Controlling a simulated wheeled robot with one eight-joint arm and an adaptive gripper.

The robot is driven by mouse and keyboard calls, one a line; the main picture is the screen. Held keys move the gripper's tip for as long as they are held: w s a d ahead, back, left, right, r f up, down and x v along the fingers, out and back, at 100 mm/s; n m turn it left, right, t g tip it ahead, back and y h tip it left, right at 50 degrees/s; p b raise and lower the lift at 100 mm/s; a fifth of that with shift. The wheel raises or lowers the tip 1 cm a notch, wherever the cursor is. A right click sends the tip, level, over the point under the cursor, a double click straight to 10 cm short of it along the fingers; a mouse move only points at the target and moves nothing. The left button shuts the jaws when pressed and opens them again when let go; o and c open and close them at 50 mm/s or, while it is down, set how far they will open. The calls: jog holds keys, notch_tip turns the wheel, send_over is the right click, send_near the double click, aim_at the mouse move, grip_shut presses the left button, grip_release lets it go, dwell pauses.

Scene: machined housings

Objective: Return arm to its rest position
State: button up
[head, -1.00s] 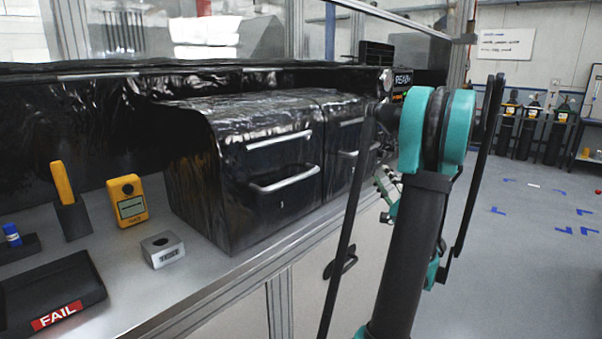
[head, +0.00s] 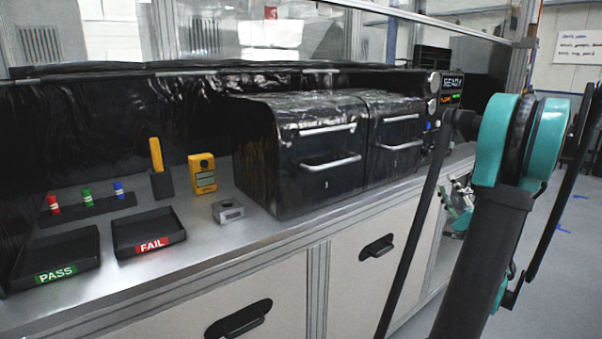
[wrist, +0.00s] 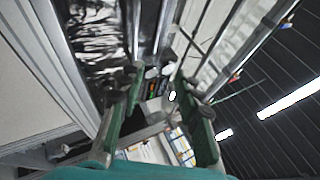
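My arm (head: 480,265) stands at the right of the head view, with a teal joint at its top and a dark link below. My gripper (head: 458,203) partly shows behind the arm, low beside the bench front. In the wrist view my gripper (wrist: 159,82) has its two green fingers spread apart, with nothing between them. A small grey machined block (head: 228,211) sits on the bench top, well away from my gripper.
The bench (head: 205,245) holds a PASS tray (head: 57,276), a FAIL tray (head: 148,246), a rack of coloured vials (head: 95,205), a yellow meter (head: 203,182) and black-covered drawer units (head: 320,165). A READY display (head: 452,84) is at the bench's far end. Open floor (head: 562,250) lies right.

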jog(key=s+a+f+n+g+y, duration=0.1)
jog(key=a+f+n+g+y, duration=0.2)
jog(key=a, duration=0.5)
jog(key=a+f+n+g, duration=0.4)
jog(key=a+f, duration=0.1)
jog(key=a, duration=0.4)
jog(key=s+a+f+n+g+y, duration=0.1)
jog(key=a+f+n+g+y, duration=0.15)
jog(key=a+f+g, duration=0.4)
jog(key=s+a+f+n+g+h, duration=0.45)
jog(key=s+a+f+n, duration=0.2)
jog(key=s+f, duration=0.35)
jog(key=s+d+f+n+h, duration=0.1)
jog(key=s+d+h, duration=0.1)
jog(key=s, duration=0.2)
jog(key=s+d+f+n+g+h, duration=0.1)
jog(key=s+d+f+h, duration=0.1)
jog(key=s, duration=0.3)
jog(key=shift+s+d+n+h, duration=0.15)
jog(key=shift+d+n+h, duration=0.3)
jog(key=shift+h, duration=0.15)
